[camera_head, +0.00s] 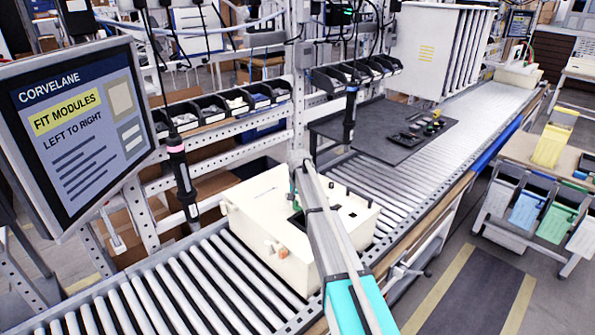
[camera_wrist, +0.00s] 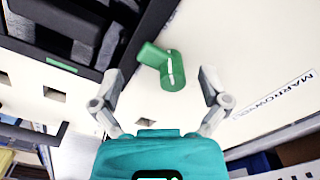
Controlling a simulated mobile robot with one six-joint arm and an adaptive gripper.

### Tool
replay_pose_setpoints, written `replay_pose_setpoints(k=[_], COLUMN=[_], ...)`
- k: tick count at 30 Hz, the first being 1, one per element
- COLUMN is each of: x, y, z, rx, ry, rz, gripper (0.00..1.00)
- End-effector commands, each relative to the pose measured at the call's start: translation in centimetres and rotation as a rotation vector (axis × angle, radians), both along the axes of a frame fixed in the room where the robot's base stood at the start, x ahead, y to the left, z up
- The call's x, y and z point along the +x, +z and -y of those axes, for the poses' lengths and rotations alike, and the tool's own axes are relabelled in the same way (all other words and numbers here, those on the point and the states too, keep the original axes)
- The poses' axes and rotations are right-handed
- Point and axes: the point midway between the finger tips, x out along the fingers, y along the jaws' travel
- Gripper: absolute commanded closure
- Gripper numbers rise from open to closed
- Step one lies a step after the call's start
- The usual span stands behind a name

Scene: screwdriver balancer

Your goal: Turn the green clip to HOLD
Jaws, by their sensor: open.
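The green clip (camera_wrist: 174,72) is a short rounded piece with a side arm and a white line on its end. It stands on the cream housing (camera_wrist: 220,28) in the wrist view. My gripper (camera_wrist: 160,80) is open, with one finger on each side of the clip and visible gaps between. In the head view the cream housing (camera_head: 250,232) sits on the roller conveyor, and my arm reaches over it from the front. A bit of green shows beside my arm there, too small to be sure of. I can read no HOLD mark.
A black module (camera_wrist: 68,32) stands left of the clip in the wrist view, close to my left finger. A hanging screwdriver (camera_head: 181,175) is left of the housing. A dark tray (camera_head: 375,135) with small parts lies behind.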

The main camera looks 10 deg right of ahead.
Motion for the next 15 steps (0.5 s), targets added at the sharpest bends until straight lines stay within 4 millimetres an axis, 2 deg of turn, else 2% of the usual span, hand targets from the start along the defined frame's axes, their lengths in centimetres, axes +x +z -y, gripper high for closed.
replay_pose_setpoints(k=[15], x=[0.39], y=[0.00], z=[0.06], rx=[0.000], ry=[0.348], rz=[0.000], gripper=[0.05])
